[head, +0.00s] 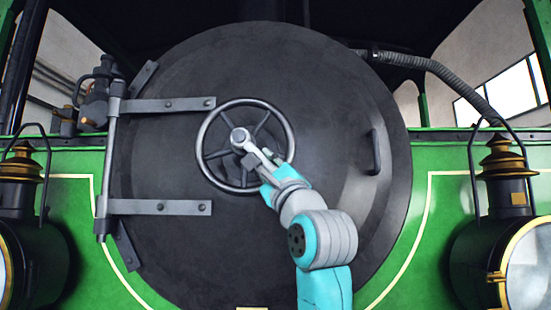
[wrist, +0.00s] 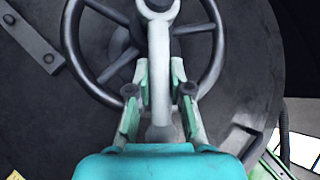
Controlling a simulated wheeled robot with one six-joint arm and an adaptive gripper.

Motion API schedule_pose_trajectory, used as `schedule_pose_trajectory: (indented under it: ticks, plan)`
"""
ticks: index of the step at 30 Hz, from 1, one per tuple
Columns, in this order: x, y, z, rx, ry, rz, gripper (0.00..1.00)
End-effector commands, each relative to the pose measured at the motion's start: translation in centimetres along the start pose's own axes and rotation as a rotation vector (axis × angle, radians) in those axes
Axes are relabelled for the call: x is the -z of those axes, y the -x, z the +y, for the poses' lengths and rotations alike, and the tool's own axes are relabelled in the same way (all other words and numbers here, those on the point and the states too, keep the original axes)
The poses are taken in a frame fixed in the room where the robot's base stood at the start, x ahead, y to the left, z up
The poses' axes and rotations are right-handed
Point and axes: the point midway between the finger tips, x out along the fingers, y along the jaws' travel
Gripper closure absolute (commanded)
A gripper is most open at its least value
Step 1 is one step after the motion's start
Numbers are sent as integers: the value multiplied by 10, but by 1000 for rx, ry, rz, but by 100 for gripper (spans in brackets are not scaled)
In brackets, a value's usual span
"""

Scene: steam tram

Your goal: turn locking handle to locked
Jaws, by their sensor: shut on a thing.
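The locking handle (head: 252,151) is a light grey bar at the centre hub of the round dark smokebox door. It points from the hub down and to the right, in front of the spoked handwheel (head: 202,138). In the wrist view the handle (wrist: 159,70) runs up the middle, with a fork-like upper end at the hub. My gripper (head: 268,166) comes from the lower right and is shut on the handle. In the wrist view its fingers (wrist: 159,98) lie on both sides of the bar. The handle's lower end is partly hidden by my gripper.
The dark door (head: 300,80) fills the middle, with hinge straps (head: 160,105) on the left and a small grab handle (head: 375,150) on the right. Lamps (head: 500,230) stand at both sides. A hose (head: 430,66) runs at the upper right.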

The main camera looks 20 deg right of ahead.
Motion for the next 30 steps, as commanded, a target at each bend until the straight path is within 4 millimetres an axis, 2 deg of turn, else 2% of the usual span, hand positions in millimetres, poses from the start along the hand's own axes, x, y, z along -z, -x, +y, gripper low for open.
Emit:
schedule_pose_trajectory:
  ticks: [12,28,29,30]
  plan:
    - [-3,0,13,116,-125,33,100]
    - [-4,0,13,130,-140,37,100]
    - [-4,0,13,130,-139,37,73]
    - [-4,0,13,130,-139,37,63]
